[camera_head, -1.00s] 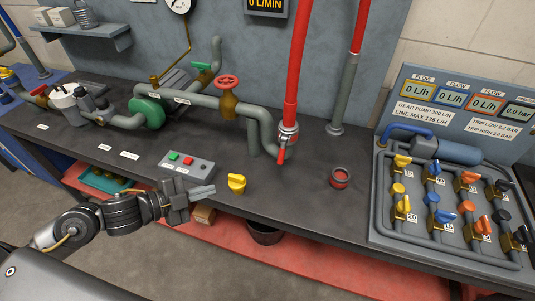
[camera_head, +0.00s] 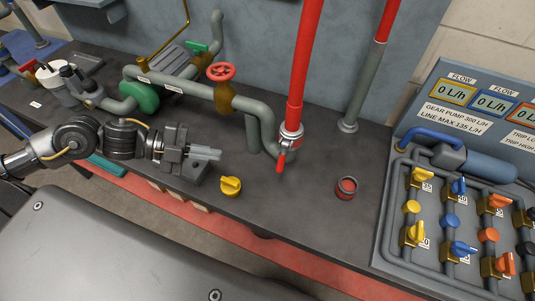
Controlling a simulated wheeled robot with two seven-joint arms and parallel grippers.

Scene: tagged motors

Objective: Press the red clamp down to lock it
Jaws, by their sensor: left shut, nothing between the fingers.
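The red clamp (camera_head: 281,163) is a small lever on the side of the metal coupling (camera_head: 290,138) at the lower end of the thick red hose (camera_head: 301,65). It slants down and slightly left from the coupling; I cannot tell whether it is fully against it. My left gripper (camera_head: 218,154) is shut and empty, pointing right. It is apart from the clamp, to its left. My right gripper is not in view.
A small red-rimmed cup (camera_head: 346,188) stands to the right. Grey pipes with a red handwheel (camera_head: 221,71) run behind. A valve panel (camera_head: 398,222) fills the right side.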

